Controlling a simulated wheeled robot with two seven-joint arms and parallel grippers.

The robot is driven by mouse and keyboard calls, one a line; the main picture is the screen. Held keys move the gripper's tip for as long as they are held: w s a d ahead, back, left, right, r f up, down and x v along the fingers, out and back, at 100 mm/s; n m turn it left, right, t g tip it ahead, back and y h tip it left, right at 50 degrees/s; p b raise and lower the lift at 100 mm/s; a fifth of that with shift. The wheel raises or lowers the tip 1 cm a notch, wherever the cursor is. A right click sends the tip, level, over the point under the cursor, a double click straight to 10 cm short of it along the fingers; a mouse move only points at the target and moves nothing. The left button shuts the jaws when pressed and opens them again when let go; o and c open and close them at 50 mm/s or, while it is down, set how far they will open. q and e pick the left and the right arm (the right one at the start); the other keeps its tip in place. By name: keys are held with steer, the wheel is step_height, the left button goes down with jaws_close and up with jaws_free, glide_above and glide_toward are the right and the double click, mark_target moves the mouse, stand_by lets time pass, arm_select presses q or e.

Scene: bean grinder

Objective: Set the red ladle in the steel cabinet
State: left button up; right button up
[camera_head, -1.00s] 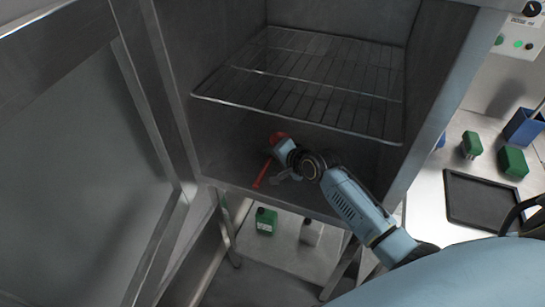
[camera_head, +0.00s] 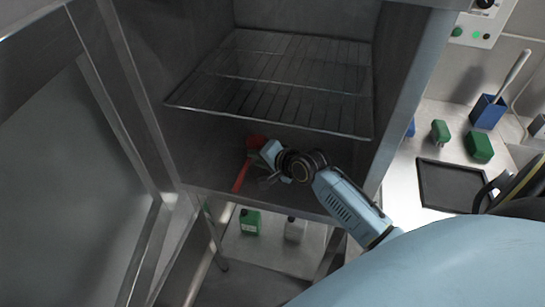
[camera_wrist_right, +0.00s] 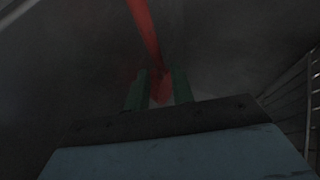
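The steel cabinet (camera_head: 150,110) stands open in the head view. The red ladle (camera_head: 240,176) is inside its lower space, below the wire shelf, with its handle slanting down toward the front edge. My right gripper (camera_head: 264,154) is in that space at the ladle's upper part. In the right wrist view, the red ladle (camera_wrist_right: 146,30) runs up from between the two green fingers of my right gripper (camera_wrist_right: 160,90), and red fills the gap between them. Whether the ladle touches the cabinet floor is hard to tell. My left gripper is out of view.
The wire shelf (camera_head: 280,85) is empty and lies above my right gripper. The open door (camera_head: 70,190) is on the left. Under the cabinet are a green canister (camera_head: 250,222) and a pale container (camera_head: 294,229). A counter with a black tray (camera_head: 452,186) is on the right.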

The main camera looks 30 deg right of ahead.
steer(key=p+v, duration=0.1)
steer(key=v, duration=0.6)
steer(key=shift+s, duration=0.35)
steer(key=shift+d+r, duration=0.1)
stand_by(0.6)
